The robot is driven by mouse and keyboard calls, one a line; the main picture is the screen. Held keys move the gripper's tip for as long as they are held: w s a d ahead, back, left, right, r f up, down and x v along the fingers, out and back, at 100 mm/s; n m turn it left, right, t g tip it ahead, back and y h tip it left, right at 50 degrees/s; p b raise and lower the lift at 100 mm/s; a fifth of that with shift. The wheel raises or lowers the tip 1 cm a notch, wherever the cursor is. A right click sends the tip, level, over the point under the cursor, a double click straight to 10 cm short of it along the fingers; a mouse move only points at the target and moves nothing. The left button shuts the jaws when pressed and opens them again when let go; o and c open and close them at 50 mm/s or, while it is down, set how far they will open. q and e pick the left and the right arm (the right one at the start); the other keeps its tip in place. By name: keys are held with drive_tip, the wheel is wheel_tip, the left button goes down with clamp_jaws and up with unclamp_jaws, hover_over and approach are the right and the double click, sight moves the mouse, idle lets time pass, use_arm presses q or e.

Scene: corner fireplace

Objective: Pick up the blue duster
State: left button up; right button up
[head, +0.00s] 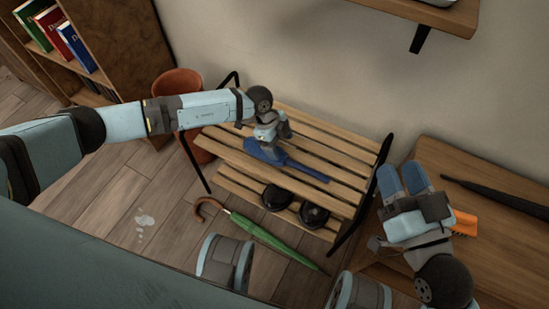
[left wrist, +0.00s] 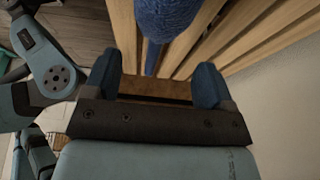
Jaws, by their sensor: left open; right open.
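The blue duster (head: 303,169) lies on the top slats of the wooden bench (head: 335,158). In the left wrist view its fuzzy blue part (left wrist: 167,16) is at the top edge, and a narrower dark blue part reaches down toward the gap between my fingers. My left gripper (head: 266,140) is over the duster's left end, which it partly hides. In the left wrist view my left gripper (left wrist: 157,78) is open with nothing clamped between its fingers. My right gripper (head: 402,176) is open and empty, at the right near a wooden table.
A terracotta pot (head: 178,83) stands behind my left arm. The wooden table (head: 440,160) holds a black umbrella (head: 495,191) and an orange brush (head: 465,222).

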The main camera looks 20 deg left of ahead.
sight(286, 158)
use_arm(q)
drive_tip(key=shift+x, duration=0.8)
drive_tip(key=b+x, duration=0.3)
drive_tip(key=x, duration=0.2)
drive_tip(key=shift+s+d, duration=0.15)
drive_tip(key=shift+s, duration=0.05)
use_arm(e)
drive_tip(key=f+g, duration=0.1)
drive_tip(key=f, duration=0.1)
drive_tip(key=f+g, duration=0.1)
drive_tip(key=f, duration=0.2)
drive_tip(key=shift+a+f+n, duration=0.2)
drive_tip(key=shift+f+n, duration=0.1)
use_arm(q)
drive_tip(key=c, duration=1.1)
drive_tip(key=shift+r, duration=0.15)
use_arm(e)
drive_tip(key=shift+r, duration=0.1)
